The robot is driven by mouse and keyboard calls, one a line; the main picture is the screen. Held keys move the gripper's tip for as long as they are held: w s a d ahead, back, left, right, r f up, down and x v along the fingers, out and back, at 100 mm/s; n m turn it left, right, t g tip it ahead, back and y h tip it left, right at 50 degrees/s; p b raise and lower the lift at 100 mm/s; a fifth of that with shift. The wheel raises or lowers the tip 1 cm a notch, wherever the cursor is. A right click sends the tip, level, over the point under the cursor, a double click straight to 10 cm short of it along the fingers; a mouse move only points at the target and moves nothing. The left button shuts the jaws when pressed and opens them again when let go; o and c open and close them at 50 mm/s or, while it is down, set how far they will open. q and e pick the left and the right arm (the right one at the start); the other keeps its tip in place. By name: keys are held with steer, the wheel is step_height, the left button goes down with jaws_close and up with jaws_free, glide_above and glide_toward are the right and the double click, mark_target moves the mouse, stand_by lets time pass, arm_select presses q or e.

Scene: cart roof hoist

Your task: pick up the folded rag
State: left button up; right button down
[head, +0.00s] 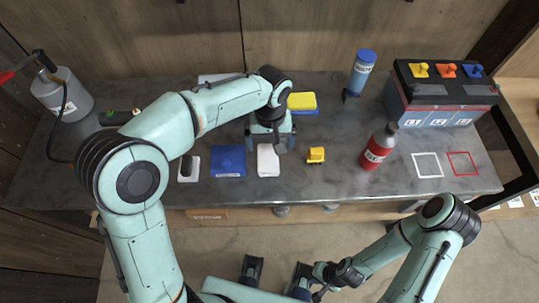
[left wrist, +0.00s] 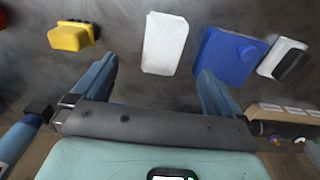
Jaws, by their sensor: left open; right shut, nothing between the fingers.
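The folded rag looks to be the plain white, flat rectangle (head: 268,160) on the bench near its front edge. It also shows in the left wrist view (left wrist: 165,43), lying just beyond the fingertips and between their lines. My left gripper (head: 269,140) is over the bench right behind the rag, open and empty, its fingers (left wrist: 156,72) apart. My right gripper (head: 318,290) is low in front of the bench, away from the rag; it is small in the picture and looks shut and empty.
A blue box (head: 228,162) lies close beside the rag, with a white-and-black item (head: 189,168) beyond it. A small yellow block (head: 316,155) is on the other side. A red bottle (head: 378,148), a blue bottle (head: 361,72) and a battery (head: 443,95) stand to the right.

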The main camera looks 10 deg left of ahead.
arm_select(q)
glide_above(268, 157)
steer(key=f, duration=0.4)
steer(key=shift+s+d+f, duration=0.15)
steer(key=shift+s+d, duration=0.05)
steer(key=shift+d, duration=0.15)
steer(key=f, duration=0.3)
steer(key=f+b, duration=0.1)
steer(key=f, duration=0.1)
steer(key=shift+w+a+f, duration=0.2)
steer(key=shift+a+f, duration=0.1)
steer(key=shift+f, duration=0.05)
steer(key=c, duration=1)
steer(key=shift+r, duration=0.15)
